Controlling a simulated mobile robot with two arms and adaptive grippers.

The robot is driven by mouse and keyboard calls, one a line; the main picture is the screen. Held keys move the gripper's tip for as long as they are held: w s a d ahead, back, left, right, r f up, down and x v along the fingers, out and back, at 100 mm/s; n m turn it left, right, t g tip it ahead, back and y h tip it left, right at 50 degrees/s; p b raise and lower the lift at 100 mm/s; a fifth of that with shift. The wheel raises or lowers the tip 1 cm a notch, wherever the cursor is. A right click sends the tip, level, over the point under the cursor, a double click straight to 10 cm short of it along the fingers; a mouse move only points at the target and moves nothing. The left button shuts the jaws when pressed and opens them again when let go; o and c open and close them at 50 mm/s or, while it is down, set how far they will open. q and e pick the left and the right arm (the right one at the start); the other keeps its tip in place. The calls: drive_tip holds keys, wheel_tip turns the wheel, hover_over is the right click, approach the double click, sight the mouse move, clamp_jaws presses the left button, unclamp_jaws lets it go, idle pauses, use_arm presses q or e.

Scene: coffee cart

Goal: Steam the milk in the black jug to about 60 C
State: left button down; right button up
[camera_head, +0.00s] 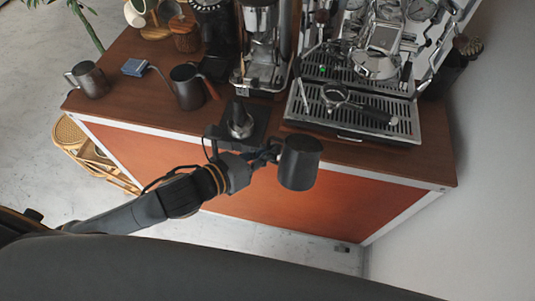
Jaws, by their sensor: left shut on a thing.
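The black jug (299,165) hangs in the air in front of the cart's front edge, roughly upright. My left gripper (272,154) is at the jug's left side and shut on it; the exact grip on the handle is hard to see. The milk inside is not visible. The espresso machine (375,60) stands on the cart's right side, behind and to the right of the jug, with a slotted drip tray (398,128). A portafilter (335,96) shows over the tray. I cannot clearly make out the steam wand. My right gripper is not in view.
A tamper (239,122) on a dark mat is near the counter edge. A grinder (262,45), a dark kettle (187,88), a blue cloth (134,67) and a grey jug (88,80) stand to the left. The wooden counter (130,110) has free room at front left.

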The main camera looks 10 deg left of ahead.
sight(323, 10)
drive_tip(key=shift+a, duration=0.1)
use_arm(q)
drive_tip(key=w+r, duration=0.6)
drive_tip(key=w, duration=0.6)
drive_tip(key=shift+w+a+r, duration=0.15)
drive_tip(key=shift+w+r, duration=0.05)
drive_tip(key=shift+r, duration=0.05)
idle(0.9)
drive_tip(key=shift+w+r, duration=0.1)
drive_tip(key=shift+r, duration=0.05)
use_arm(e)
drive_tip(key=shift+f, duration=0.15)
use_arm(q)
drive_tip(key=shift+r, duration=0.1)
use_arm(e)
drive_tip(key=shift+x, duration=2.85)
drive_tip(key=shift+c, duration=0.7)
use_arm(q)
drive_tip(key=shift+f, duration=0.3)
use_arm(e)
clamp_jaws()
